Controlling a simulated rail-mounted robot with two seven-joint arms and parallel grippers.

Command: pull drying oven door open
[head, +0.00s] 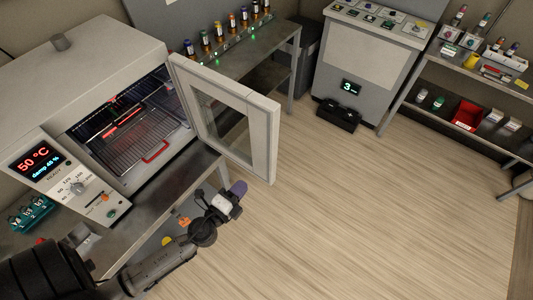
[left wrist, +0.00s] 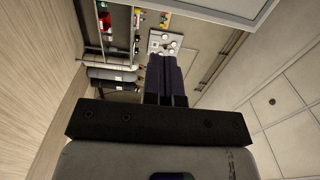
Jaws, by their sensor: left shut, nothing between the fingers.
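The drying oven (head: 110,65) stands at the left in the head view, its display reading 50 °C. Its framed glass door (head: 262,140) stands swung well open, showing wire racks (head: 130,125) and a red handle-like piece (head: 155,152) inside. My left gripper (head: 238,188) is in front of the oven, just left of and below the door's lower free corner, apart from it as far as I can tell. Its dark purple fingers (left wrist: 166,75) are together and empty in the left wrist view. A pale panel edge (left wrist: 225,8), perhaps the door, crosses the top there. My right gripper is not in view.
A metal bench (head: 150,205) runs under the oven, with a rack of teal-capped vials (head: 32,212) at its left. A shelf with bottles (head: 230,40) stands behind the door. A grey cabinet (head: 365,60) and loaded shelves (head: 480,90) stand farther back. The wooden floor (head: 370,210) is clear.

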